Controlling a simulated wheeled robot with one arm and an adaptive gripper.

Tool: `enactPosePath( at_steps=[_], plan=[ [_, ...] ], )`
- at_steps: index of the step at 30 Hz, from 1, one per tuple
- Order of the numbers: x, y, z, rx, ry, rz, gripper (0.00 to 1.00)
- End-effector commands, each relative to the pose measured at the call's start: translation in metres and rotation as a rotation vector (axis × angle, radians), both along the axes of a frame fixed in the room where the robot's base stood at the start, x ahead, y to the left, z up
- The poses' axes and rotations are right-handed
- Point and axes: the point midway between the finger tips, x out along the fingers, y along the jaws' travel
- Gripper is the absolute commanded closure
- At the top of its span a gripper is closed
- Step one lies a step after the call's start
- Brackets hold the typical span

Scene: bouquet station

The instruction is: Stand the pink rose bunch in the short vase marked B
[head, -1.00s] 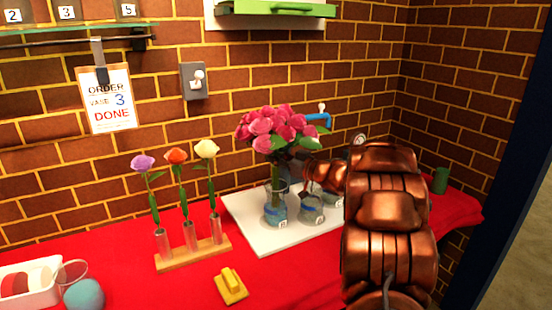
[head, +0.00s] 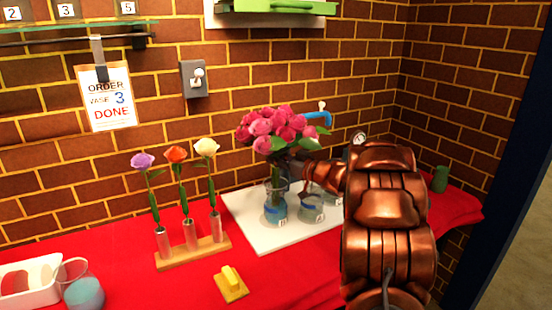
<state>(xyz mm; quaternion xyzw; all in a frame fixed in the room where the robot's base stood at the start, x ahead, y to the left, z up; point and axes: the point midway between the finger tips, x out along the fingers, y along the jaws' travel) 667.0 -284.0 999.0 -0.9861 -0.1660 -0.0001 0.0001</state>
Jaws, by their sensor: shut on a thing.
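The pink rose bunch (head: 277,128) is upright in the head view, its blooms high and its stems running down behind the rim of a glass vase (head: 275,208). I cannot tell whether the stems are inside that vase or behind it. A shorter vase (head: 312,207) stands just to its right, partly under my arm. The labels on both are too small to read, so I cannot tell which is B. My gripper (head: 289,160) is just below the blooms, shut on the stems; its fingertips are mostly hidden.
A white board (head: 245,222) lies under the vases. A wooden rack (head: 195,252) holds single purple, orange and cream flowers. A yellow block (head: 231,283), a glass with blue content (head: 84,292) and a white tray (head: 30,300) are nearer. A blue tap (head: 318,119) is behind the blooms.

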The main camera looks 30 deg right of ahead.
Motion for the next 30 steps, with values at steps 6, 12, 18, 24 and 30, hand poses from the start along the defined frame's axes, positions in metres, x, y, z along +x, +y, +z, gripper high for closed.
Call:
enactPosePath(
  at_steps=[6,12,18,24,30],
  plan=[
    [0.0,-0.0001,-0.0011,0.0,-0.001,0.0,1.0],
    [0.0,-0.0001,-0.0026,0.0,-0.001,0.0,0.75],
    [0.0,0.0,-0.0028,0.0,-0.001,0.0,0.54],
    [0.0,0.0,-0.003,0.0,0.0,0.0,0.47],
    [-0.0013,-0.0006,-0.0033,0.0,0.0,0.0,0.47]
  ],
)
